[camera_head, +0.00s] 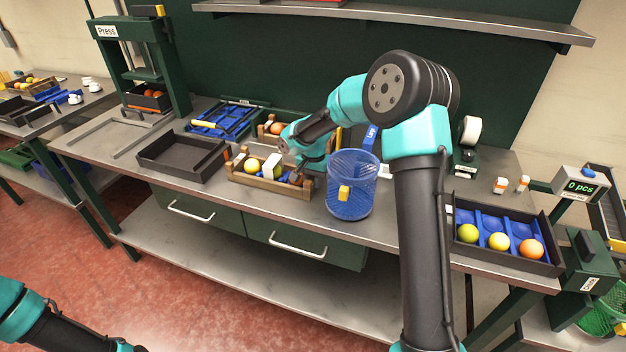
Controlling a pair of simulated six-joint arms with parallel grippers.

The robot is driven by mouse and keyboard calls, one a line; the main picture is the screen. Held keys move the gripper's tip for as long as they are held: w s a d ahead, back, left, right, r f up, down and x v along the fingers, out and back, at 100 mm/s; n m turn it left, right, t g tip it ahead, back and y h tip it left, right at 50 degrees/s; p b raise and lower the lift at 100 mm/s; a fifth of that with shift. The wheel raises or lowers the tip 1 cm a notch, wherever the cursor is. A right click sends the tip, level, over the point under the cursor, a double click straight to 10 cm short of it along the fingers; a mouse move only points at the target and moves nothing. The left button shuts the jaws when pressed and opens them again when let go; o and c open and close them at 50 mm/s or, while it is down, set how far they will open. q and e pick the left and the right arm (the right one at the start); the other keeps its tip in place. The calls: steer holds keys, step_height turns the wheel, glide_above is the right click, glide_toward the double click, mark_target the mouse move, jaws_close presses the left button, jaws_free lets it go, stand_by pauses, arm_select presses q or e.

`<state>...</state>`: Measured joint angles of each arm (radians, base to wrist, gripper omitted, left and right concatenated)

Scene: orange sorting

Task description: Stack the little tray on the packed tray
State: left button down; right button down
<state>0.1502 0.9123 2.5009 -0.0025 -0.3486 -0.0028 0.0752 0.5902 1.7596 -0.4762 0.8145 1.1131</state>
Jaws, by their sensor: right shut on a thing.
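A small wooden tray (266,185) with corner posts sits near the bench's front edge. It holds a yellow-orange fruit (252,165), a pale block (272,165) and something blue. A second wooden tray (291,123) with an orange fruit (276,128) stands behind it, partly hidden by my right arm. My right gripper (298,175) reaches down at the right end of the front wooden tray and looks shut on its end wall; the fingertips are hard to make out. My left arm shows only at the lower left, with its gripper out of view.
An empty black tray (182,157) stands left of the wooden tray. A blue mesh basket (351,194) stands close on its right. A blue rack (226,118) lies behind. A divided black tray (505,262) with fruit is at the right. A shelf (400,18) hangs above.

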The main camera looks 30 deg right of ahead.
steer(key=c, duration=0.9)
jaws_free()
step_height(320, 180, up, 12)
steer(key=shift+s+r, duration=0.1)
steer(key=shift+c, duration=0.4)
